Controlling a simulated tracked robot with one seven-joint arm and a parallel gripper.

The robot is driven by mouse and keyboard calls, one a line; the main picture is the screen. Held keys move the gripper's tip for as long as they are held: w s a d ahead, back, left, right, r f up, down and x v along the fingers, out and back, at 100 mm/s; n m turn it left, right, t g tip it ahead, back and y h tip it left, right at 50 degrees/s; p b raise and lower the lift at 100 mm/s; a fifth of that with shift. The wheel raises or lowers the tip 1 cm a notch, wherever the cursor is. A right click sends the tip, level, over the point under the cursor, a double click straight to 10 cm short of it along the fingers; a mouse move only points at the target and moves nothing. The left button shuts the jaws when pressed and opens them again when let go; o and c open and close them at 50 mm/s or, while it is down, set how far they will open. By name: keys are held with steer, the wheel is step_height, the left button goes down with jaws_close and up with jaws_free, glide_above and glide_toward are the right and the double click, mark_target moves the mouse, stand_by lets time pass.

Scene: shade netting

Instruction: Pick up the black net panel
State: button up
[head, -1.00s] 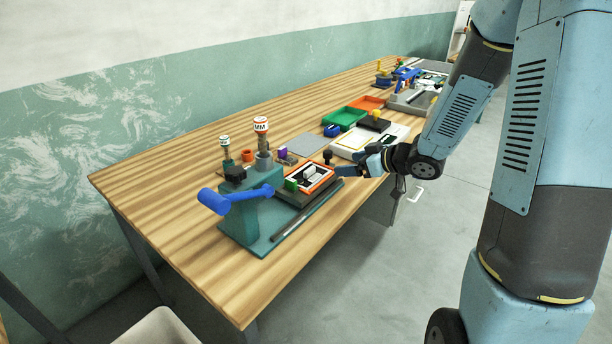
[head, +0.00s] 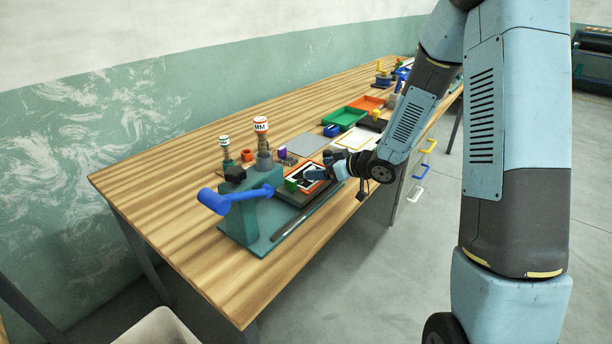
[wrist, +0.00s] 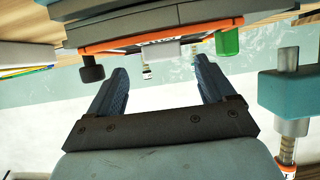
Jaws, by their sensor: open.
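The orange frame (head: 303,190) lies on a dark plate of the teal press-like fixture, near the table's front edge. A black panel (head: 303,182) shows inside it; I take this for the net panel, though its mesh is too small to make out. My gripper (head: 311,174) reaches over it from the right and covers part of it. In the wrist view my gripper (wrist: 160,66) is open and empty, its blue fingers apart. The orange frame's edge (wrist: 125,46) and a light grey block (wrist: 162,52) lie beyond the fingertips, the block between their lines.
A green block (wrist: 228,42) and a black knob (wrist: 92,72) stand at the frame's sides. The fixture's blue lever (head: 230,198) is at the left. Behind are a grey sheet (head: 305,146), a green tray (head: 343,117) and an orange tray (head: 367,103). The table's left end is bare.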

steer(key=x, duration=0.4)
steer(key=shift+a, duration=0.2)
steer(key=shift+c, duration=0.4)
steer(key=c, duration=1)
